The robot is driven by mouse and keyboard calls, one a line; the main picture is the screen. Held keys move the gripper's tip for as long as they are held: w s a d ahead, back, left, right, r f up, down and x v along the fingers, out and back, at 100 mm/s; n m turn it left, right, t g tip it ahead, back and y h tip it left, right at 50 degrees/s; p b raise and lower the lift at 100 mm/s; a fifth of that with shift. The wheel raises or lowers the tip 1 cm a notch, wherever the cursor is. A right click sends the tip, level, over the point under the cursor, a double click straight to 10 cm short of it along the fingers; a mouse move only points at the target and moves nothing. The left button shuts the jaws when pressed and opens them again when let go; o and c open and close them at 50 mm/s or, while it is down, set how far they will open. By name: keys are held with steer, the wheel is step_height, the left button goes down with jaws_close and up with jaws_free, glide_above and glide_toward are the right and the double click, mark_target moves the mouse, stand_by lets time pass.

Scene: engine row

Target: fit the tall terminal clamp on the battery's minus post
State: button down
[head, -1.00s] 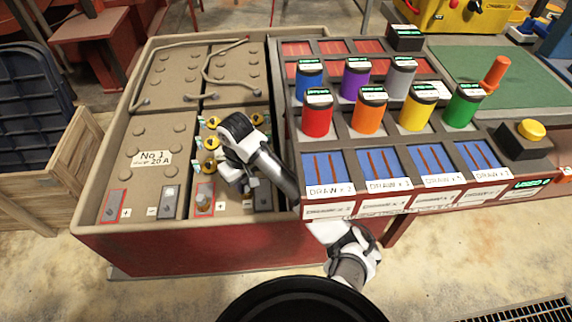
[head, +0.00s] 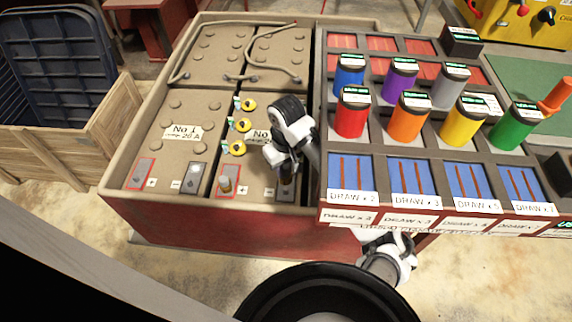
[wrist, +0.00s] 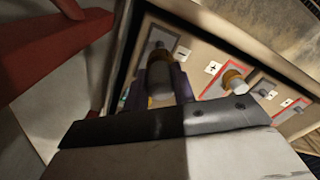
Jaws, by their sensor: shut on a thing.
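My gripper (head: 284,172) is over the right-hand battery's minus pad (head: 286,193), at the near edge of the battery box. In the wrist view my gripper (wrist: 165,95) is shut on a greyish, roughly cylindrical thing, taken to be the tall terminal clamp (wrist: 160,82). The minus post (wrist: 157,50) shows just beyond it, beside the "-" label. The two overlap in this view, and I cannot tell whether the clamp is around the post or only in front of it. The plus post (head: 226,184) on its red-edged pad carries a brass-coloured fitting (wrist: 233,78).
Several yellow pieces with green tags (head: 243,125) lie on the battery top, left of my gripper. The left-hand battery (head: 185,115) is labelled No 1. A rack with coloured cans (head: 352,118) stands close on the right. The box rim (head: 200,208) runs along the front.

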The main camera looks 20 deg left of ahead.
steer(key=shift+f+b, duration=1.85)
steer(key=shift+f, duration=1.95)
steer(key=c, duration=1.1)
jaws_free()
steer(key=shift+r, duration=0.1)
step_height(320, 180, up, 7)
steer(key=p, duration=0.3)
steer(key=shift+r, duration=0.2)
